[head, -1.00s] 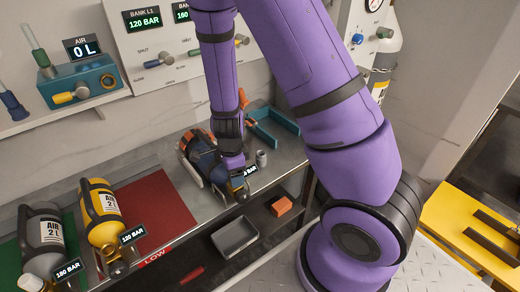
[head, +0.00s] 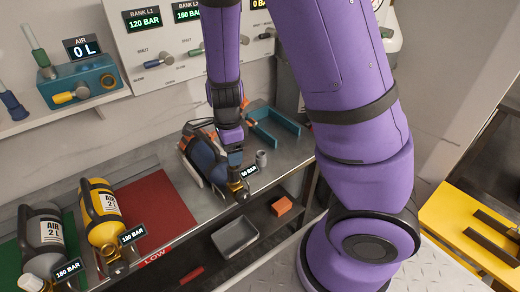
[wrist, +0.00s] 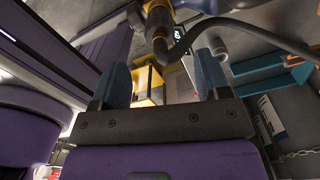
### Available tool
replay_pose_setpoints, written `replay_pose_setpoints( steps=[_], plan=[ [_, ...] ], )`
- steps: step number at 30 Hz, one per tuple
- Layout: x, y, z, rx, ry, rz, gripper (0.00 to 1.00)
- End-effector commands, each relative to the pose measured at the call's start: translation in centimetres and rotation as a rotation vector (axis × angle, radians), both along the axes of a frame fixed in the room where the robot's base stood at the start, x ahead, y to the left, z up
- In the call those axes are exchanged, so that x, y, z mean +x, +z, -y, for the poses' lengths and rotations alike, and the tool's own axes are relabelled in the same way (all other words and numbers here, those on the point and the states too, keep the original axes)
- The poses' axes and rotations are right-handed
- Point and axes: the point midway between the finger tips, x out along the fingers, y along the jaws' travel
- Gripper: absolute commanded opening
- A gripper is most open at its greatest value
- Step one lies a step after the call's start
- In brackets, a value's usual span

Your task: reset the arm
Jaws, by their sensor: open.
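My purple arm rises from the lower right and bends down toward the bench, with my gripper (head: 235,160) over the valve end of a dark blue cylinder (head: 204,158) tagged 50 BAR. In the wrist view my gripper (wrist: 162,78) has its two blue-grey fingers spread apart, with nothing visible held between them. A yellow and grey fitting and a dark hose show beyond the fingertips in that view. The gripper hides part of the cylinder in the head view, and I cannot tell the exact gap between them.
A yellow cylinder (head: 103,215) and a grey cylinder (head: 43,240) lie at the left. A small grey fitting (head: 261,158) and a teal holder (head: 272,128) are near the gripper. The valve panel (head: 140,50) stands behind. The red mat (head: 155,207) has bare space.

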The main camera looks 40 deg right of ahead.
Motion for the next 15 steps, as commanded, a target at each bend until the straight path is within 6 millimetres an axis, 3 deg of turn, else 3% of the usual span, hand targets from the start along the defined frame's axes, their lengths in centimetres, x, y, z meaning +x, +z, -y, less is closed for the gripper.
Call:
replay_pose_setpoints(
  steps=[6, 15],
  plan=[
    [0.0, 1.6, 0.0, 0.000, 0.000, 0.001, 0.69],
    [0.0, 1.8, 0.0, 0.000, 0.000, -0.001, 0.69]
  ],
)
